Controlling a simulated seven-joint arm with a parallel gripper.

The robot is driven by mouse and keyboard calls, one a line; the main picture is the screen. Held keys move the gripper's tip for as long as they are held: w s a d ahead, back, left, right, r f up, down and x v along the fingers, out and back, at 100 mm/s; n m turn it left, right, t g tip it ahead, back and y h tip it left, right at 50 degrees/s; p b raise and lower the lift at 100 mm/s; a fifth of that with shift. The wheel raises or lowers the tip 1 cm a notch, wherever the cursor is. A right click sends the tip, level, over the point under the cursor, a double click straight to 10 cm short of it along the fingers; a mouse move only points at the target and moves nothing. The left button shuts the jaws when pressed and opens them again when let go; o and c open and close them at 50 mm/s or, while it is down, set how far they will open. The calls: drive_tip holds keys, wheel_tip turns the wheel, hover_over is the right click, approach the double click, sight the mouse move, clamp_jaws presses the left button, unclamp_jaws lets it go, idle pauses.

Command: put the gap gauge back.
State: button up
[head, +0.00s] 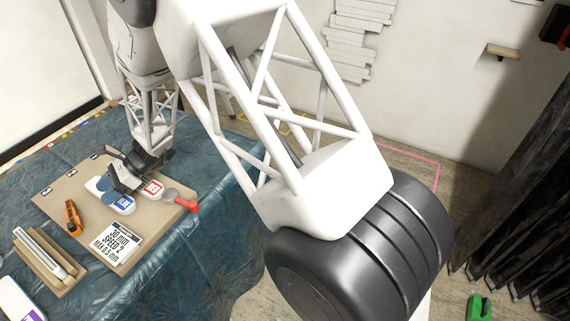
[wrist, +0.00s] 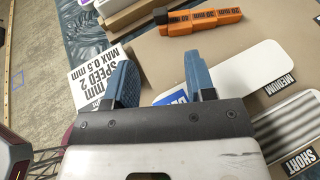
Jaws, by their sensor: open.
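An orange gauge with printed mm marks (wrist: 204,22) lies on the brown board, beyond my fingertips in the wrist view; I take it as the gap gauge. The same orange piece (head: 73,217) is on the left of the board in the head view. My gripper (wrist: 158,62) is open and empty, with bare board between its blue fingers. In the head view my gripper (head: 128,178) is low over the board, right of the gauge. A printed card (wrist: 92,75) reading SPEED 2, MAX 0.5 mm lies by the left finger.
The board (head: 62,193) rests on a blue-sheeted table. White rounded pieces (wrist: 268,68) lie right of the gripper by MEDIUM and SHORT labels. A red-handled tool (head: 190,205) is at the board's right edge. A tray (head: 45,262) holds long pieces at front left.

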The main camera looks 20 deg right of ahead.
drive_tip(key=s+d+r+n+t+h, duration=0.1)
drive_tip(key=s+d+r+n+h, duration=0.15)
drive_tip(key=d+r, duration=0.5)
drive_tip(key=s+d+r+n+t+h, duration=0.15)
drive_tip(key=s+d+r, duration=0.25)
drive_tip(key=d, duration=0.6)
drive_tip(key=s+d+r+n+h, duration=0.1)
drive_tip(key=s+d+r+n, duration=0.2)
drive_tip(key=d+r, duration=0.35)
drive_tip(key=s+d+r+n+t+h, duration=0.2)
drive_tip(key=s+d+n+h, duration=0.1)
drive_tip(key=s+d, duration=0.7)
drive_tip(key=s+d+r+n+t+h, duration=0.3)
drive_tip(key=s+d, duration=0.7)
drive_tip(key=d, duration=0.7)
drive_tip(key=shift+s+h, duration=0.35)
drive_tip(key=shift+h, duration=0.45)
